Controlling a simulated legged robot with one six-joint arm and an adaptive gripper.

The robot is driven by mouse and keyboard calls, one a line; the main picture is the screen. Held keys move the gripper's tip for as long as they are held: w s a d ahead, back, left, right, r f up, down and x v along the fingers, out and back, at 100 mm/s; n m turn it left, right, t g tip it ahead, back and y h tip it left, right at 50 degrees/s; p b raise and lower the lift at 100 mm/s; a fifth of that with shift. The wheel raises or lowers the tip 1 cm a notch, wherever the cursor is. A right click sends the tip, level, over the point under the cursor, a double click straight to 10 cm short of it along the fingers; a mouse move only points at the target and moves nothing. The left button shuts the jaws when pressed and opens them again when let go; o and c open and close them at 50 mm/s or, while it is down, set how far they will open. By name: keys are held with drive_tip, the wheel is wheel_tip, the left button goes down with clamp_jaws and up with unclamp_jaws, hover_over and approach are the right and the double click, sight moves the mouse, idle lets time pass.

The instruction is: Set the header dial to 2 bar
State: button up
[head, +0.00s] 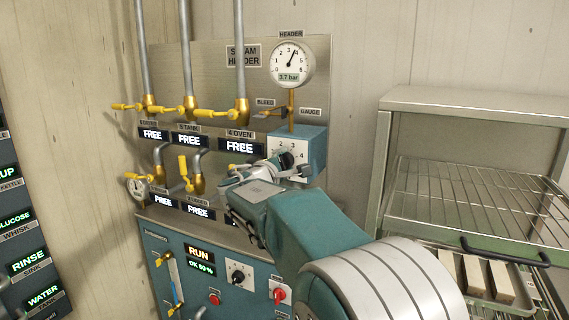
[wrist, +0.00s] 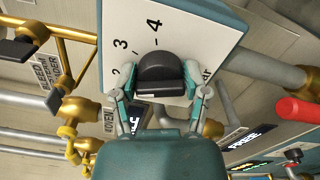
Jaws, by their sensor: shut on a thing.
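The header dial is a black knob (wrist: 160,72) on a white scale plate on the front of a blue box (head: 313,147). The wrist view shows 2, 3 and 4 printed around the knob; I cannot clearly tell which mark it points to. My gripper (wrist: 160,90) has one finger on each side of the knob and is shut on it. In the head view my gripper (head: 287,165) covers much of the dial. The round header gauge (head: 291,62) above reads 3.7 bar on its green display, with its needle between 3 and 4.
Yellow-handled valves (head: 190,108) and grey pipes stand left of the dial, with FREE signs (head: 240,147) below. A bleed lever (head: 270,112) sits just above the box. A lower blue panel has a RUN display (head: 199,254) and knobs. A metal rack (head: 470,190) stands at right.

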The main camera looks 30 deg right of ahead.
drive_tip(key=shift+f+n, duration=0.25)
drive_tip(key=shift+n, duration=0.15)
drive_tip(key=o, duration=1.1)
drive_tip(key=shift+w, duration=0.15)
drive_tip(key=shift+o, duration=0.2)
drive_tip(key=shift+a+r, duration=0.1)
drive_tip(key=shift+r, duration=0.05)
drive_tip(key=shift+s+a, duration=0.2)
drive_tip(key=shift+s, duration=0.05)
drive_tip(key=v, duration=1.1)
drive_tip(key=shift+a, duration=0.2)
drive_tip(key=shift+s, duration=0.1)
